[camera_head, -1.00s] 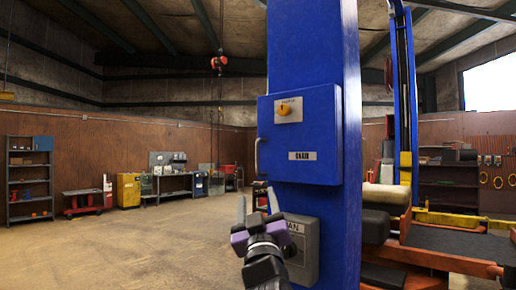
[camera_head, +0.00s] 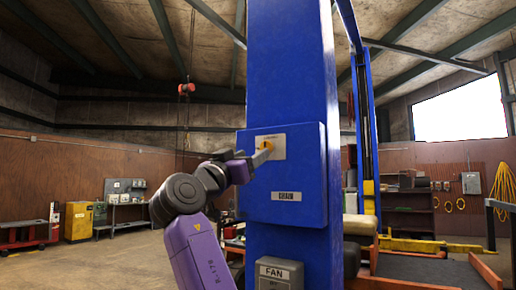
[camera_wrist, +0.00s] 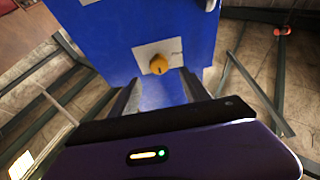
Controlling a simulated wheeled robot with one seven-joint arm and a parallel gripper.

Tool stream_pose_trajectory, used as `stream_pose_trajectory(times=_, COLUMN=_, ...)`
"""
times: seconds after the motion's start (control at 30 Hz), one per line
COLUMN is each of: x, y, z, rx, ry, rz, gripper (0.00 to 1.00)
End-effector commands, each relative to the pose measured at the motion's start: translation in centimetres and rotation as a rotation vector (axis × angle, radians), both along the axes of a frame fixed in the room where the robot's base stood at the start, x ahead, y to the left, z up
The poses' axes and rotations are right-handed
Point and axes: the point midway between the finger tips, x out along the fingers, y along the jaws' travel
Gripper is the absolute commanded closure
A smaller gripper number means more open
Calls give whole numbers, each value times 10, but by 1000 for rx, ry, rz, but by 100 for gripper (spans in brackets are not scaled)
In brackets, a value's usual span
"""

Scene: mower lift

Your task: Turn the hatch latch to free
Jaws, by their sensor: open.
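The hatch latch is an orange-yellow knob on a pale plate. It sits near the top of the blue hatch door (camera_head: 300,190) and is partly hidden by my gripper in the head view. It shows clearly in the wrist view (camera_wrist: 159,65), on its plate (camera_wrist: 148,52). My gripper (camera_head: 264,155) is up at the door, its fingers pointing at the knob from the left. In the wrist view my gripper (camera_wrist: 160,98) is open, with one finger on each side and the knob ahead, between and beyond the fingertips. Contact with the knob cannot be told.
The hatch door is shut on a blue column (camera_head: 290,60) and carries a "DRAIN"-like label (camera_head: 286,196). A grey "FAN" box (camera_head: 279,272) is below it. A lift platform (camera_head: 420,268) lies to the right. Open floor (camera_head: 110,255) lies to the left.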

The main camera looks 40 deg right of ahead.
Motion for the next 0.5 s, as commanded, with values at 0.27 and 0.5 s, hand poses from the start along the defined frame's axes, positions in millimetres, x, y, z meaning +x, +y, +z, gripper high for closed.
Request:
stream_pose_trajectory(times=0.27, x=13, y=-39, z=21, rx=0, ry=1, rz=0, gripper=45)
stream_pose_trajectory(times=0.5, x=20, y=-56, z=27, rx=-2, ry=-1, rz=1, gripper=45)
